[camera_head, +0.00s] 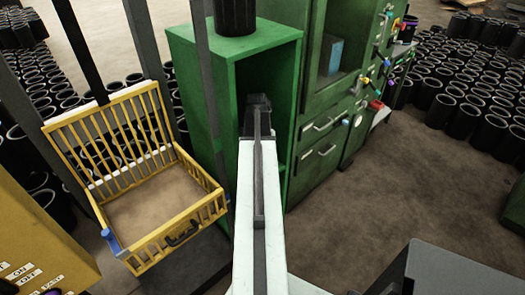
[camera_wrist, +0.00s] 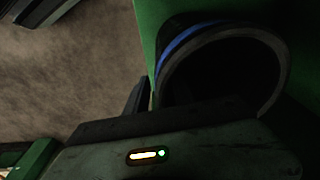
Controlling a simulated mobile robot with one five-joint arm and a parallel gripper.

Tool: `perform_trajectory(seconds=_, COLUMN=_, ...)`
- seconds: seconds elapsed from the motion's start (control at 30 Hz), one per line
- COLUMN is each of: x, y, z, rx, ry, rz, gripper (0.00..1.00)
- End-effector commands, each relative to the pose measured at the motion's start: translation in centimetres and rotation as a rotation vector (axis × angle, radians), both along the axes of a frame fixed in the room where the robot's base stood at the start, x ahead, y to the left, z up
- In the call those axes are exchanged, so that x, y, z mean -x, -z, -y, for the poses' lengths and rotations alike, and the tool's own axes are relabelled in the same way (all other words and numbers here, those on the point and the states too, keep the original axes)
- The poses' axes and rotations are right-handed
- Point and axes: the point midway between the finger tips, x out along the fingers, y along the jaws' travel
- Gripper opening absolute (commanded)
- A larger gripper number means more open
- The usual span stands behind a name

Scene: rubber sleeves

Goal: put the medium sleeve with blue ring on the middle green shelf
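The green shelf unit (camera_head: 190,95) stands in the middle of the head view with an open front. My arm reaches into that opening, and my gripper (camera_head: 257,104) is inside it as a dark shape. In the wrist view a black sleeve with a blue ring (camera_wrist: 275,75) is close in front of my gripper, with its open end facing the camera. Green shelf surface (camera_wrist: 148,30) shows beside it. The sleeve's lower part is hidden behind my gripper's dark edge. I cannot see both fingertips or whether they hold the sleeve. The head view does not show this sleeve.
Another black sleeve (camera_head: 234,15) stands on top of the unit. A yellow wire basket (camera_head: 150,235) is at the left. Green cabinets with drawers (camera_head: 320,125) adjoin on the right. Many black sleeves (camera_head: 465,90) stand on the floor behind. The floor at front right is partly clear.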

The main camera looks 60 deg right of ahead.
Motion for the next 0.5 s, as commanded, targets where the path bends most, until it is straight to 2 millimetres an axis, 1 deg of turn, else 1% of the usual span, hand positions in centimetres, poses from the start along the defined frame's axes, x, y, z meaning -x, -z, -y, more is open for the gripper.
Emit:
perform_trajectory(seconds=0.03, x=0.0, y=-1.0, z=-0.1, rx=0.000, ry=0.000, rz=0.000, gripper=0.29)
perform_trajectory(seconds=0.17, x=0.0, y=-3.4, z=-0.3, rx=0.000, ry=0.000, rz=0.000, gripper=0.29)
perform_trajectory(seconds=0.4, x=-0.2, y=-8.9, z=-0.9, rx=0.000, ry=-0.001, rz=0.000, gripper=0.29)
perform_trajectory(seconds=0.5, x=-0.2, y=-10.8, z=-1.2, rx=0.000, ry=-0.001, rz=0.000, gripper=0.29)
